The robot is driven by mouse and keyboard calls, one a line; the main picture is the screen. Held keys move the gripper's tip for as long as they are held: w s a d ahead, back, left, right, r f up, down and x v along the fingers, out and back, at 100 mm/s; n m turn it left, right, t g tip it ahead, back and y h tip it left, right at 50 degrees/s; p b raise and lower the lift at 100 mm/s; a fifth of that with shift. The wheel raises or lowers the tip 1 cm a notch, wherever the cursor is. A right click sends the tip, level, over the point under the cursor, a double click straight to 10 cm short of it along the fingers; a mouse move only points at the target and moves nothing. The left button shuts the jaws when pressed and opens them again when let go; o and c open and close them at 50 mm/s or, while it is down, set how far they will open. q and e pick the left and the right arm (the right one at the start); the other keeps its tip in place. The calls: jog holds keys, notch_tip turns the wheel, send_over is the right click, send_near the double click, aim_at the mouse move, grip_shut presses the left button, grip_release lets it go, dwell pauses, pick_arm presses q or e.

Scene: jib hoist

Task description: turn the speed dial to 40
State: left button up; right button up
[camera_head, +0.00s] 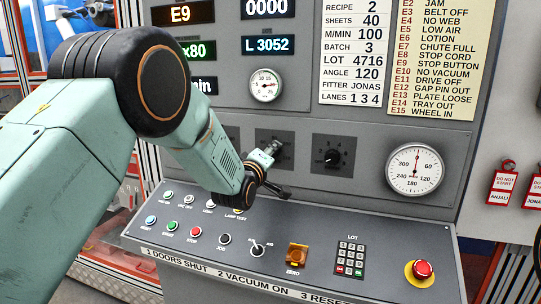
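A row of square black dial plates is on the grey upright panel. The right dial (333,157) shows whole, with a black knob and small white marks. The middle dial (287,140) is mostly covered by my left gripper, and a dial plate further left is largely behind my arm. I cannot read which one is the speed dial, nor its setting. My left gripper (274,170) is in front of the middle dial's lower part. Its fingers are small and partly hidden, so I cannot tell whether they touch the knob. My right gripper is out of view.
The sloping console (320,240) below holds several buttons, a selector switch (257,248), an orange zero switch (297,255), a keypad (350,258) and a red stop button (423,269). A large gauge (414,170) is at right. A card (355,50) reads M/MIN 100.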

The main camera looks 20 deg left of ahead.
pick_arm(q)
jog(key=o, duration=0.4)
jog(key=shift+s, duration=0.1)
jog(key=shift+o, duration=0.2)
jog(key=s, duration=1.2)
jog(key=shift+a, duration=0.2)
jog(key=shift+w, duration=0.1)
